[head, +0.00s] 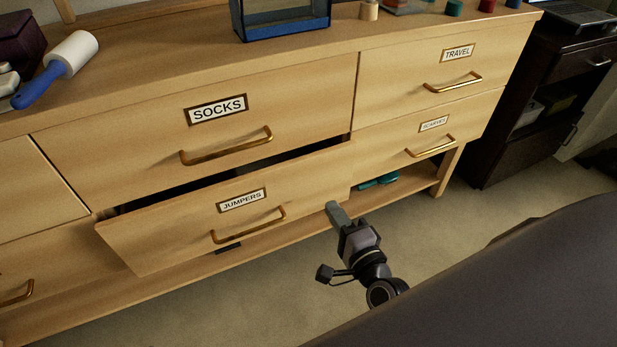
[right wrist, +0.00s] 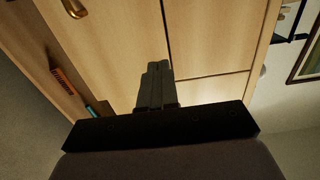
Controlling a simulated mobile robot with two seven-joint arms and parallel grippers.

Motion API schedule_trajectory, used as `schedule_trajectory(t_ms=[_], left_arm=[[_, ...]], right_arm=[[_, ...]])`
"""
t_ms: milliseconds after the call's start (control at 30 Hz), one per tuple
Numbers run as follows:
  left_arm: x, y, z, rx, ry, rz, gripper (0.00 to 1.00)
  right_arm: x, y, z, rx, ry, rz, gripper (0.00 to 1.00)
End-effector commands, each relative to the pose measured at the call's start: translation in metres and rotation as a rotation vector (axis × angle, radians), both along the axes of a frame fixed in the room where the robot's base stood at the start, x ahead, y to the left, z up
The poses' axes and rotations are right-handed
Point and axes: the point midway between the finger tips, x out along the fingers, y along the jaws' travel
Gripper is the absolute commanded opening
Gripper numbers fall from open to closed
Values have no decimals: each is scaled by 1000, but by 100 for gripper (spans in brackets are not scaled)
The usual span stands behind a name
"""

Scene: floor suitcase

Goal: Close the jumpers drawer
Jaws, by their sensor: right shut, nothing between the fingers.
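The jumpers drawer (head: 165,238) is a light wood drawer front with a JUMPERS label and a brass handle (head: 250,227). It is pulled partly out below the socks drawer (head: 120,157), with a dark gap along its top edge. My right gripper (head: 334,210) is shut and empty, near the right end of the jumpers drawer front; I cannot tell whether it touches. In the right wrist view its closed fingers (right wrist: 157,82) point toward light wood panels. My left gripper is not in view.
The travel drawer (head: 410,85) and the drawer below it (head: 385,150) look shut. A lower shelf (head: 415,182) holds a teal item (head: 378,180). Carpet (head: 480,210) is open in front. A dark cabinet (head: 520,140) stands at right.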

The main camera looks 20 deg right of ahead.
Motion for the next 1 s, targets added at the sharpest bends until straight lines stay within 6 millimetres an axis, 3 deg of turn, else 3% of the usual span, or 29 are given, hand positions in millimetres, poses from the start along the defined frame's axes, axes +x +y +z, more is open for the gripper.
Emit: schedule_trajectory(t_ms=[600, 800, 1000], left_arm=[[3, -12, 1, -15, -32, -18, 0], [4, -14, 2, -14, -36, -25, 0], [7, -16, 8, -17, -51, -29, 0]], right_arm=[[103, 0, 0, -4, -1, 1, 0], [123, 1, 0, -4, 1, 2, 0], [130, 1, 0, -5, 2, 2, 0]])
